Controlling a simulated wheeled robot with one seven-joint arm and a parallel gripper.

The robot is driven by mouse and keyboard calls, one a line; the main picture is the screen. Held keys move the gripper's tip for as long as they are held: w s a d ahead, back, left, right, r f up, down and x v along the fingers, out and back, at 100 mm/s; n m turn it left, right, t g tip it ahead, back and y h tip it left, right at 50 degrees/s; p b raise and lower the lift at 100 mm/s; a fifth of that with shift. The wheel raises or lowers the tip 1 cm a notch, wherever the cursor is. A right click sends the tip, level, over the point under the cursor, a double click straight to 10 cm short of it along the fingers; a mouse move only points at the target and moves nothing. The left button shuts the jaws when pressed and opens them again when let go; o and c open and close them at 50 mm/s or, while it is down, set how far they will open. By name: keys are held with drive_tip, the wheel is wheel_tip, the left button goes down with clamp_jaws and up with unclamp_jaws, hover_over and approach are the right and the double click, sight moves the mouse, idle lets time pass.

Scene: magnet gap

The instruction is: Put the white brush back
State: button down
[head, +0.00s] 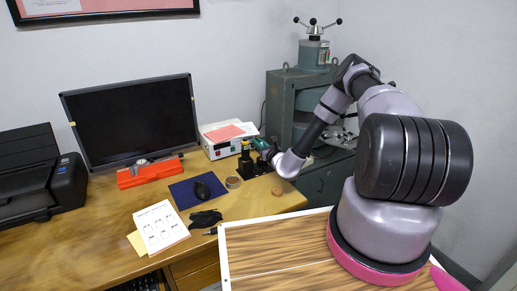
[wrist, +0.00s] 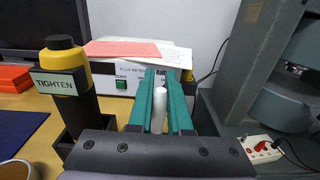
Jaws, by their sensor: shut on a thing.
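The white brush (wrist: 160,108) shows as a pale upright rod with a rounded top between the two green fingers of my gripper (wrist: 164,76). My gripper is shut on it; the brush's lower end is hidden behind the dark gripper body. In the head view my gripper (head: 261,144) is over the desk's right end, beside a small black holder (head: 246,170), and the brush cannot be made out there. In the wrist view a black holder (wrist: 75,148) with a yellow-topped tool (wrist: 63,55) marked TIGHTEN stands left of my fingers.
A white meter box (head: 228,138) with papers on top stands behind my gripper. The grey-green magnet machine (head: 284,95) rises close on the right. A power strip (wrist: 260,148) shows in the wrist view. A tape roll (head: 233,183) and blue mat (head: 190,192) lie left.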

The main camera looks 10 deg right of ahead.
drive_tip(key=shift+d+f, duration=0.1)
drive_tip(key=shift+f, duration=1.1)
drive_tip(key=shift+f, duration=0.15)
drive_tip(key=c, duration=0.8)
unclamp_jaws()
drive_tip(key=shift+c, duration=0.2)
